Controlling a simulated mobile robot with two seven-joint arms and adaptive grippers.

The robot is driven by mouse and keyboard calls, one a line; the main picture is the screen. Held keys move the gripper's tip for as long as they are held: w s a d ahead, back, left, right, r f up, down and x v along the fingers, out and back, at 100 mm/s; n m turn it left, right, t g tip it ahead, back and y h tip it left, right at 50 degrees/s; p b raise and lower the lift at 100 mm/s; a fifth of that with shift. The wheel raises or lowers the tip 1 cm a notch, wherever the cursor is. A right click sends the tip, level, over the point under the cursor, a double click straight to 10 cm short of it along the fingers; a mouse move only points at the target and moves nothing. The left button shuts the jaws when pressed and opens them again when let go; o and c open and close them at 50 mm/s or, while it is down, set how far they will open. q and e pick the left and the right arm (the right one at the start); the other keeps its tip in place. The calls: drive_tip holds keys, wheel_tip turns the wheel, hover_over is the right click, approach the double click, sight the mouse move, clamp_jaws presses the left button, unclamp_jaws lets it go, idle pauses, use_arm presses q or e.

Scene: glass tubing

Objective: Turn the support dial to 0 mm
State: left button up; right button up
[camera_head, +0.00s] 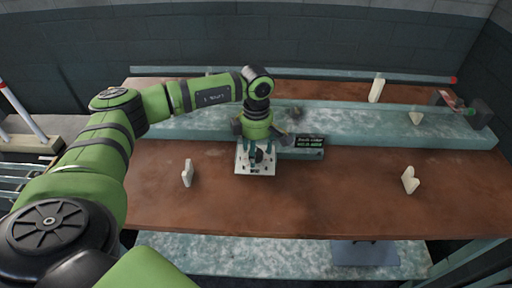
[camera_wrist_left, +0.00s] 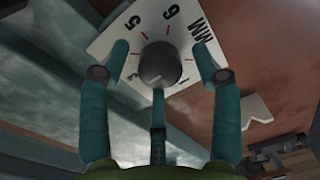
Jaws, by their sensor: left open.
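The support dial is a dark round knob (camera_wrist_left: 160,64) on a white plate (camera_wrist_left: 112,40) with red tick marks. In the left wrist view the plate shows the numbers 5 and 6 and the letters MM; other marks are hidden or cut off. My left gripper (camera_wrist_left: 160,62) is open, with its teal fingers spread around the knob, one on each side and a third below it. I cannot tell whether they touch it. In the head view the white plate (camera_head: 242,167) lies on the brown table under my left gripper (camera_head: 257,155), which hides much of the knob. My right gripper is not seen.
Cream supports (camera_head: 187,173) and (camera_head: 410,180) stand on the brown table (camera_head: 330,195). A long pale teal beam (camera_head: 370,122) runs behind, and a red-tipped tube (camera_head: 300,73) lies farther back.

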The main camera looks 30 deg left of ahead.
use_arm(q)
drive_tip(key=c, duration=1.1)
drive_tip(key=shift+f+n, duration=0.1)
drive_tip(key=shift+n, duration=0.3)
drive_tip(key=shift+c, duration=0.3)
drive_tip(key=n+b, duration=0.2)
drive_tip(key=n, duration=0.2)
drive_tip(key=n+b, duration=0.1)
drive_tip(key=n, duration=0.5)
drive_tip(key=shift+n, duration=0.4)
drive_tip(key=n+b, duration=0.1)
drive_tip(key=n, duration=0.2)
drive_tip(key=shift+s+n, duration=0.1)
drive_tip(key=shift+n, duration=0.2)
drive_tip(key=n, duration=0.4)
drive_tip(key=shift+n+t, duration=0.3)
drive_tip(key=n, duration=0.3)
drive_tip(key=shift+n, duration=2.1)
